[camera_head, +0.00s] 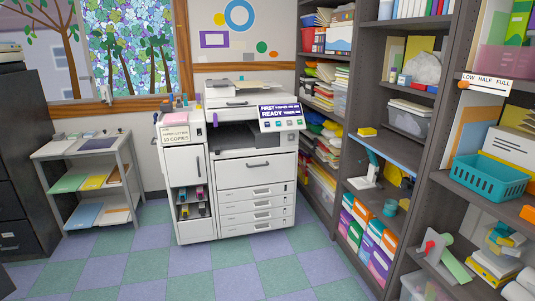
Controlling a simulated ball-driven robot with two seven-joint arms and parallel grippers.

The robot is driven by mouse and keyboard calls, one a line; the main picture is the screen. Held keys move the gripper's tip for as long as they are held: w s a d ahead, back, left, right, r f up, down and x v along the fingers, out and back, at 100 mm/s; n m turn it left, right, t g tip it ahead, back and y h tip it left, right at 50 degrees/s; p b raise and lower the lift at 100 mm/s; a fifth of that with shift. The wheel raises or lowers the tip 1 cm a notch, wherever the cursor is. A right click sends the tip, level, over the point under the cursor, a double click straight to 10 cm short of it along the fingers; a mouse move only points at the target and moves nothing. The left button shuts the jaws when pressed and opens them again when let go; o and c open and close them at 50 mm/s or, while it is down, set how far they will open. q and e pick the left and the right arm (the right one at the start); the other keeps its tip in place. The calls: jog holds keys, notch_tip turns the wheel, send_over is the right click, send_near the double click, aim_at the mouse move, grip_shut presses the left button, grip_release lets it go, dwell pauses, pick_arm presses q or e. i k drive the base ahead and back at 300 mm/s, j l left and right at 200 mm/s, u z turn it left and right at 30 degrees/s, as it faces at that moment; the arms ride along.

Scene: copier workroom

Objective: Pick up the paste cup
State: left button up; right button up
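No object can be told for certain as the paste cup. A small teal cup-like container (390,208) stands on a middle shelf of the right-hand shelving, beside a white and blue device (366,171). Its contents are too small to make out. Small coloured containers (178,102) stand on top of the copier's left part, also too small to identify. Neither of my grippers shows in the head view.
The copier (257,168) stands against the back wall, with a grey paper cart (138,171) to its left. Tall dark shelving (339,150) runs along the right, holding a teal basket (489,176) and boxes. The checkered floor (215,270) in front is clear.

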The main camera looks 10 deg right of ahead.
aim_at(390, 206)
jog(key=i+z, duration=0.35)
jog(key=i+j+z, duration=0.3)
jog(key=i, duration=0.3)
jog(key=i+j+z, duration=0.15)
jog(key=i+z, duration=0.2)
jog(key=i, duration=0.1)
